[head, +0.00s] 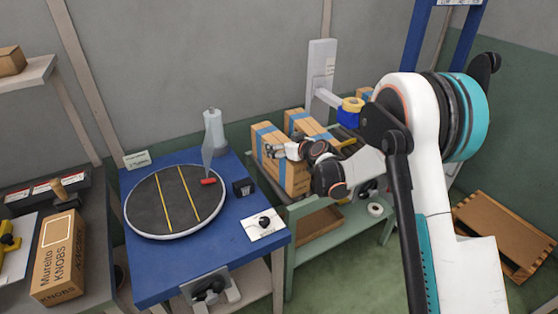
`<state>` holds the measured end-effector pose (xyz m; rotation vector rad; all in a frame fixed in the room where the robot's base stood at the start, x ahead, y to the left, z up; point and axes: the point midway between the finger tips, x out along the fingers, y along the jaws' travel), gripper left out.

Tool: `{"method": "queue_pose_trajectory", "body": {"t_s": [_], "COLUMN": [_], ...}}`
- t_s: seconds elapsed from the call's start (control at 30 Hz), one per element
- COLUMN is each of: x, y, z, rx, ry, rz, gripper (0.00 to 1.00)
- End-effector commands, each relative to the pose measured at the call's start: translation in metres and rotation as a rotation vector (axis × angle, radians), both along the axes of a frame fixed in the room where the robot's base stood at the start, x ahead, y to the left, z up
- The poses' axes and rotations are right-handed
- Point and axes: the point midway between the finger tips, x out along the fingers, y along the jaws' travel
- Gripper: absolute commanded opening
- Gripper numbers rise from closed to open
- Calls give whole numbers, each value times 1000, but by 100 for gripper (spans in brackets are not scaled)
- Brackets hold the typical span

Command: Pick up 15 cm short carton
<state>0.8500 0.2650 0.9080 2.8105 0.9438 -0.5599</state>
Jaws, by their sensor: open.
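Brown cartons with blue tape stand on the green bench at the centre right. The nearer carton (294,179) is partly covered by my gripper. Another carton (300,120) stands just behind it. I cannot tell from their size which one is the 15 cm short carton. My gripper (272,151) is open, at the upper part of the nearer carton. Its fingers are small in view, and I cannot tell whether they touch the carton.
A blue table (150,276) with a round dark turntable (152,207) stands left of the bench. A Knobs box (60,258) lies at far left. A wooden crate (505,232) is at right.

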Motion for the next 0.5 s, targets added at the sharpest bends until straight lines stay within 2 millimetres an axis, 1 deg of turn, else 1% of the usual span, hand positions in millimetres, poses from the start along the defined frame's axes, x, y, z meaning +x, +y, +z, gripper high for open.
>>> {"method": "queue_pose_trajectory", "body": {"t_s": [0.13,0.17,0.2,0.27,0.3,0.37,0.4,0.47,0.5], "x": [0,0,0,0,0,-1,-1,-1,-1], "y": [0,0,0,-1,-1,-1,-1,-1,-1], "z": [1,1,1,1,1,1,1,1,1], "rx": [0,0,0,0,0,0,0,0,0], "ry": [0,0,0,0,0,0,0,0,0], "rz": [0,0,0,0,0,0,0,0,0], "gripper": [90,85,76,63,54,40,31,17,8]}}
